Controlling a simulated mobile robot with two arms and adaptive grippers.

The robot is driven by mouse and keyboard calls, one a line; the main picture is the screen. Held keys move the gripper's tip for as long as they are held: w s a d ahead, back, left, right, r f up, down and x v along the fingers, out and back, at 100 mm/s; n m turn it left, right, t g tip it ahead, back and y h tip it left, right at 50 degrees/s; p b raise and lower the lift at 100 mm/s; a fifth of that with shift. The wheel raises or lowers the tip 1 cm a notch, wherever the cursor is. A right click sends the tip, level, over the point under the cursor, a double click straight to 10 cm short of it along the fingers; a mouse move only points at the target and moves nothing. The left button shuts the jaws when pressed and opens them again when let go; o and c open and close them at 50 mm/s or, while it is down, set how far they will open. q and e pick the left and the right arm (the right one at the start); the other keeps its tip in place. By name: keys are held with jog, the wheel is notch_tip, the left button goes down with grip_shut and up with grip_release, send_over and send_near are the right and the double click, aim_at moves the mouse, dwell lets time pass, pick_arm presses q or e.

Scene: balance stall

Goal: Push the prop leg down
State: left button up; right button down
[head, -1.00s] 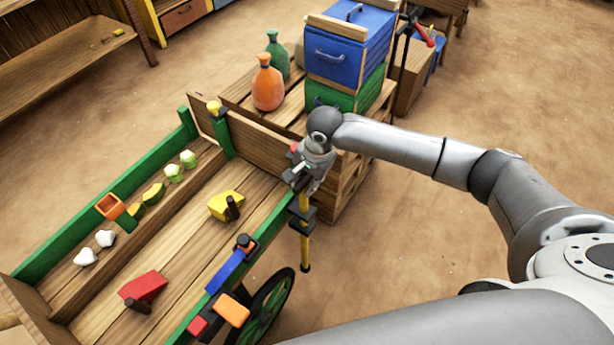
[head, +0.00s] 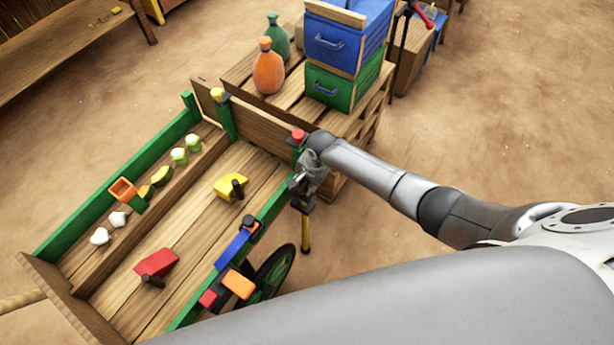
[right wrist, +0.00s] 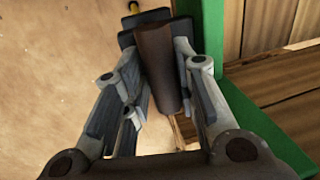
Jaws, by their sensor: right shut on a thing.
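The prop leg (head: 305,232) is a yellow upright pole with a dark foot, beside the near right side of the wooden cart (head: 192,222). A dark bracket sits around its upper part. My right gripper (head: 299,188) is at the top of the leg, just outside the green rail. In the right wrist view the right gripper (right wrist: 158,75) is shut on the leg's dark brown handle (right wrist: 155,55), with fingers on both sides. A bit of yellow leg (right wrist: 134,7) shows past the fingertips. My left gripper is not in view.
A red-capped green post (head: 298,136) stands close to my right gripper. A green rail (right wrist: 232,40) runs beside it. A wheel (head: 270,272) is near the leg. Behind stand a crate with bottles (head: 268,70) and a blue box (head: 338,42). Open ground lies to the right.

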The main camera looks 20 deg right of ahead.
jog(key=shift+w+a, duration=0.15)
jog(key=c, duration=1.5)
grip_release()
jog(key=shift+o, duration=1.2)
jog(key=shift+w+f, duration=0.1)
jog(key=shift+f, duration=0.05)
jog(key=shift+s+r, duration=0.2)
jog(key=shift+r, duration=0.05)
notch_tip(320, 180, up, 11)
jog(key=s+d, duration=0.1)
jog(key=shift+s+d+r, duration=0.15)
jog(key=shift+s+d, duration=0.1)
jog(key=shift+s, duration=0.05)
